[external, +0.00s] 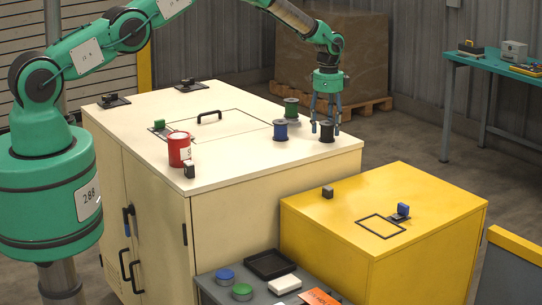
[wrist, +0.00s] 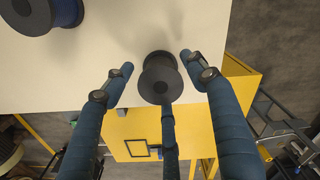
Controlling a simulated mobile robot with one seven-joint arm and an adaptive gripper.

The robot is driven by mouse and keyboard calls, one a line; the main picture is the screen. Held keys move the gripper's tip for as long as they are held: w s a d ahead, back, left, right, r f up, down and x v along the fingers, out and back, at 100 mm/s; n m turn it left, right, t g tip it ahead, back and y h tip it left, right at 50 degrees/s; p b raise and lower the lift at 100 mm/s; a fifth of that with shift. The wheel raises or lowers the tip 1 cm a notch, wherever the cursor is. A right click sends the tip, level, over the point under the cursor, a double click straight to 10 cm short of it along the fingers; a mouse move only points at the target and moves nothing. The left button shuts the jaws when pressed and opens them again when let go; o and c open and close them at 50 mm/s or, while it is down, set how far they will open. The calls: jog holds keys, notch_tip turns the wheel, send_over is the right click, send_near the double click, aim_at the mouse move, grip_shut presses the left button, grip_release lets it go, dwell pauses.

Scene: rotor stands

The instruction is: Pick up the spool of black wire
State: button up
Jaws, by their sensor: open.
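The spool of black wire (external: 327,133) stands upright on the cream cabinet top near its right front corner. It also shows in the wrist view (wrist: 158,82), between my finger tips. My gripper (external: 326,123) points down over it with its fingers spread. In the wrist view my gripper (wrist: 157,72) has one finger to the left of the spool, one to the right, and one below it that overlaps its lower edge. The gripper is open and holds nothing. Whether any finger touches the spool I cannot tell.
A blue spool (external: 280,130) stands just left of the black one, and a green spool (external: 291,108) stands behind. A red can (external: 179,149) is farther left on the cabinet top (external: 240,165). A lower yellow cabinet (external: 430,215) stands at the front right.

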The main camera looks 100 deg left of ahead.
aim_at(327, 123)
jog(key=c, duration=1.2)
jog(key=shift+r, duration=0.1)
jog(key=shift+r+b, duration=0.35)
jog(key=shift+r, duration=1.2)
jog(key=shift+s+d+r, duration=0.1)
jog(key=shift+r, duration=0.05)
jog(key=s+d, duration=0.3)
jog(key=s+d+r+b, duration=0.1)
jog(key=s+d, duration=0.7)
jog(key=shift+s+r+b, duration=0.15)
jog(key=shift+r+b, duration=0.05)
jog(key=shift+b, duration=0.2)
